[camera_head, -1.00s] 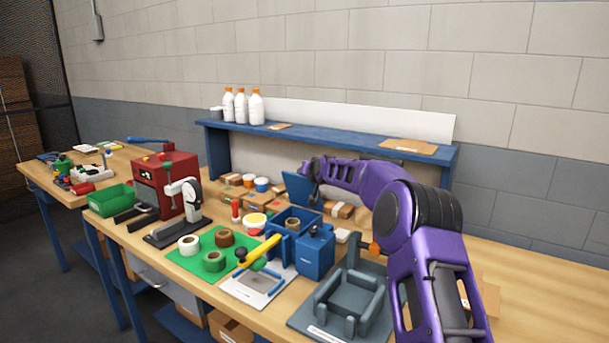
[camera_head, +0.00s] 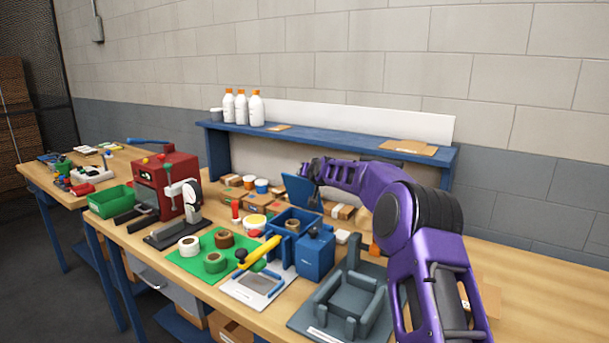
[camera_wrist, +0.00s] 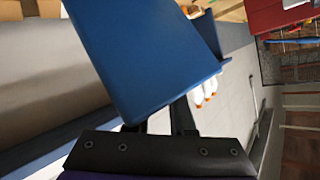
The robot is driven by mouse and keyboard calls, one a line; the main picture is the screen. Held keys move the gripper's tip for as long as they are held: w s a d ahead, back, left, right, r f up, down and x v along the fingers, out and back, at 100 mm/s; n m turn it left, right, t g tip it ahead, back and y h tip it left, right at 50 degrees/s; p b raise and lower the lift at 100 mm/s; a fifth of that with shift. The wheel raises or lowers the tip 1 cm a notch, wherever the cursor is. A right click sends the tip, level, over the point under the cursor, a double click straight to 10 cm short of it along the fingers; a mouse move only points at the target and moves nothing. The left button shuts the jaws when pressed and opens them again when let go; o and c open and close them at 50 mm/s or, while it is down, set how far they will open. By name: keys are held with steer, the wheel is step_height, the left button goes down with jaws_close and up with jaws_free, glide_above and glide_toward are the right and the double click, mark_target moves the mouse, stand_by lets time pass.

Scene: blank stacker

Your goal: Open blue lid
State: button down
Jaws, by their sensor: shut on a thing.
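The blue lid (camera_head: 301,192) stands raised and tilted up behind the blue box (camera_head: 285,220) in the head view. The box is open at the top, and a brown tape roll (camera_head: 292,226) shows in it. My gripper (camera_head: 314,178) is at the lid's upper right part in the head view. In the wrist view the lid (camera_wrist: 148,55) fills the middle as a flat blue panel. The dark fingers of my gripper (camera_wrist: 160,122) reach to its lower edge, and their tips are partly hidden by it. My gripper is shut on the lid.
A blue block with a dark knob (camera_head: 315,252) stands just right of the box. A grey fixture (camera_head: 345,300) lies in front of my arm. Tape rolls sit on a green mat (camera_head: 190,262) to the left. A blue shelf (camera_head: 330,142) stands behind.

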steer(key=c, duration=0.9)
jaws_free()
steer(key=shift+s+d+f, duration=0.1)
steer(key=shift+d+f, duration=0.6)
steer(key=shift+f, duration=0.35)
steer(key=o, duration=0.3)
steer(key=shift+a, duration=0.1)
steer(key=shift+o, duration=0.2)
steer(key=shift+s+d+r+b, duration=0.45)
steer(key=shift+s+r+b, duration=0.05)
steer(key=shift+r, duration=0.2)
steer(key=shift+s+d+r+b, duration=0.45)
steer(key=shift+s+r+b, duration=0.05)
steer(key=shift+r, duration=0.2)
steer(key=s+r, duration=0.1)
steer(key=s+d+r+b, duration=0.1)
steer(key=s+r+b, duration=0.1)
steer(key=shift+s+d+r, duration=0.1)
steer(key=shift+d+r, duration=0.3)
